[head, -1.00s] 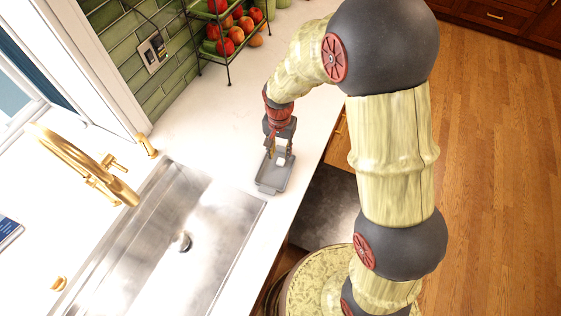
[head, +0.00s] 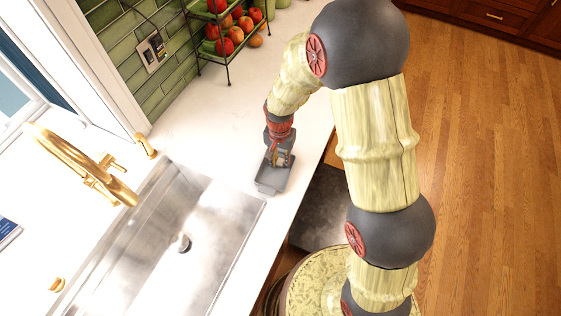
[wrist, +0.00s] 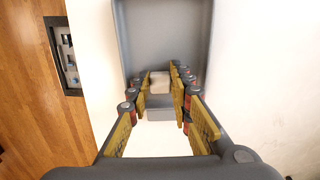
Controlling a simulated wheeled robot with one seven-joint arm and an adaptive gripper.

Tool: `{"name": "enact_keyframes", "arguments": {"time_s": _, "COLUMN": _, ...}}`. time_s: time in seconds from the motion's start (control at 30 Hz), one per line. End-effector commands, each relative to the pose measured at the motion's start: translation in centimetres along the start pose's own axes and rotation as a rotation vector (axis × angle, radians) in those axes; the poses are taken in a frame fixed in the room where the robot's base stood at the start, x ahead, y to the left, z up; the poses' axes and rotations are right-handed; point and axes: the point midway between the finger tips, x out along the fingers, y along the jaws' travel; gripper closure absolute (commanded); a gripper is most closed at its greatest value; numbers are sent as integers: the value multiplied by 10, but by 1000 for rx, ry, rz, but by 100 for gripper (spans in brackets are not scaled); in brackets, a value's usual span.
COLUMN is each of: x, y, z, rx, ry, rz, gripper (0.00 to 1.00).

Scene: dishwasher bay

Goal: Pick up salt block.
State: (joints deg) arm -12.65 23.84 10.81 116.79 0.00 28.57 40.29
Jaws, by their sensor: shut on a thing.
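The salt block is a small pale block (wrist: 160,83) inside a grey tray (wrist: 164,25) in the wrist view. The tray also shows on the white counter by the sink's right corner in the head view (head: 267,187). My gripper (wrist: 160,88) reaches down into the tray, with its fingers closed on both sides of the block. In the head view my gripper (head: 277,163) is over the tray and hides the block. I cannot tell whether the block still touches the tray floor.
A steel sink (head: 205,228) with a gold faucet (head: 85,165) lies left of the tray. A tiered rack of red fruit (head: 226,35) stands at the back by the green tiles. The counter between rack and tray is clear. The counter's edge is close on the right.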

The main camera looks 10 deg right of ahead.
Motion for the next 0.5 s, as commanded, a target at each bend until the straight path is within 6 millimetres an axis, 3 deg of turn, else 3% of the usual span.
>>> {"name": "enact_keyframes", "arguments": {"time_s": 0.13, "x": 0, "y": 0, "z": 0, "rx": 0, "ry": 0, "rz": 0, "gripper": 95}}
{"name": "enact_keyframes", "arguments": {"time_s": 0.5, "x": -5, "y": 0, "z": 0, "rx": 0, "ry": 1, "rz": 0, "gripper": 96}}
